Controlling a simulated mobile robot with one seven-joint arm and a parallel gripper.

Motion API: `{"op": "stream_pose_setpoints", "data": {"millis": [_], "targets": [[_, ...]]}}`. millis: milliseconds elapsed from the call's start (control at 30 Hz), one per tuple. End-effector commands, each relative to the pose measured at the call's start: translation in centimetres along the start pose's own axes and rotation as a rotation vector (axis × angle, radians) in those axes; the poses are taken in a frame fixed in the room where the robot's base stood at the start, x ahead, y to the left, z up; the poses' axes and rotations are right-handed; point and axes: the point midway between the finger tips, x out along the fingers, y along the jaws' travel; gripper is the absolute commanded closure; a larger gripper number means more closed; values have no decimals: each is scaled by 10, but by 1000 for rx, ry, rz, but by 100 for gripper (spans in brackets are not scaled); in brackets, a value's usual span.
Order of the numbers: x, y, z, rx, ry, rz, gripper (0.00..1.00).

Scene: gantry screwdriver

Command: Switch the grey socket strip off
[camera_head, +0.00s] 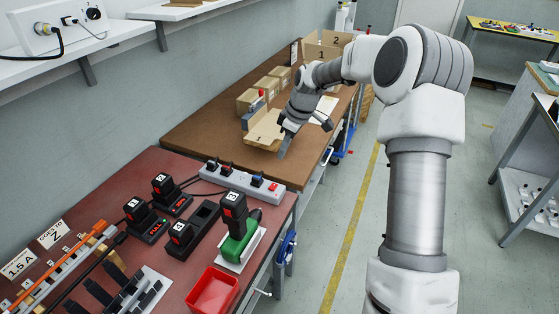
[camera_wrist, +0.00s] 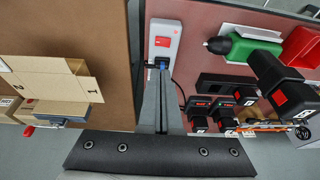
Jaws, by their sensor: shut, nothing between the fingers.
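The grey socket strip (camera_head: 243,182) lies along the far edge of the red-brown bench, with several plugs in it. Its red switch (camera_head: 273,187) is at the right end. The wrist view shows that end of the strip (camera_wrist: 173,27) and the switch (camera_wrist: 162,41) too. I cannot tell the rocker's position. My gripper (camera_head: 283,153) is shut and empty, above and beyond the strip's right end, apart from it in the head view. In the wrist view the fingertips (camera_wrist: 160,76) overlap the strip near a blue plug (camera_wrist: 162,62); the fingers hide the rest of the strip.
A green drill (camera_head: 239,243), battery chargers (camera_head: 170,202) and a red tray (camera_head: 212,291) stand on the near bench. Open cardboard boxes (camera_head: 265,131) stand on the brown bench behind my gripper. A wall shelf (camera_head: 130,33) is at upper left. The aisle floor at right is clear.

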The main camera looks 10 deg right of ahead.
Motion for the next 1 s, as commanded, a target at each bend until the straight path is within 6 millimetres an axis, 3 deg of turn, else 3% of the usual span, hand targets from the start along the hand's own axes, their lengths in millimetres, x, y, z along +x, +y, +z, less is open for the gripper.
{"op": "stream_pose_setpoints", "data": {"millis": [200, 600, 1000], "targets": [[-20, -1, -1, -1, 1, 0, 100], [-20, -1, 0, 0, 1, -3, 100], [20, -4, 42, 31, 107, -96, 100]]}}
